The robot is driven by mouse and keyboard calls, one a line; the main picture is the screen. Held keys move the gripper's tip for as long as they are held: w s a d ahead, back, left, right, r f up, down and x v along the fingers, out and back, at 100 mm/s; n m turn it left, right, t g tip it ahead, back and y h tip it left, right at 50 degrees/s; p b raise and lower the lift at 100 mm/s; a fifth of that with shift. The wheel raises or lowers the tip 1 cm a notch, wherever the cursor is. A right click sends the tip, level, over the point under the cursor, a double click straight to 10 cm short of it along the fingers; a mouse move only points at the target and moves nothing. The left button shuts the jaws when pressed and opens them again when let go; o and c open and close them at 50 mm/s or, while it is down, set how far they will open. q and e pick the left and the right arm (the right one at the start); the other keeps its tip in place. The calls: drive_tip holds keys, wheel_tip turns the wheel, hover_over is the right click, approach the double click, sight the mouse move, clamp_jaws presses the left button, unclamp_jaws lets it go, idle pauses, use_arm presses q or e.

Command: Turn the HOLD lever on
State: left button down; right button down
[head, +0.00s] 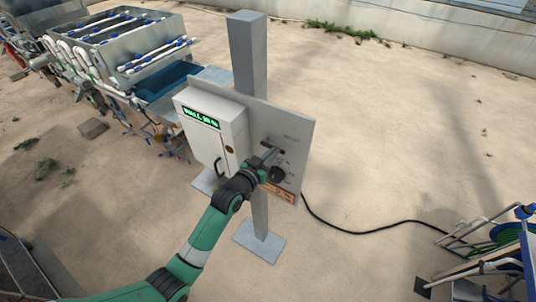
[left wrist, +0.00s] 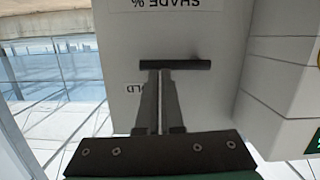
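The control panel (head: 303,140) is a grey upright plate on a post. A dark bar, which looks like the HOLD lever (left wrist: 175,65), lies level across my left fingertips in the left wrist view. My left gripper (head: 268,153) reaches the panel face. In the left wrist view its two fingers (left wrist: 160,80) are close together with a thin gap and nothing clearly between them. They appear at or against the bar; contact is unclear. My right gripper is out of view.
A white box (head: 212,130) with a green display is mounted on the panel's left. A dark round knob (head: 278,174) sits below the gripper. An upside-down "SHADE %" label (left wrist: 167,4) is beyond the bar. A black cable (head: 370,232) crosses the open ground to the right.

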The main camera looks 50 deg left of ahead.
use_arm(q)
drive_tip(key=r+p+v, duration=0.2)
drive_tip(key=p+v, duration=0.1)
drive_tip(key=v, duration=1)
drive_tip(key=shift+w+r, duration=0.35)
drive_tip(key=shift+r, duration=0.05)
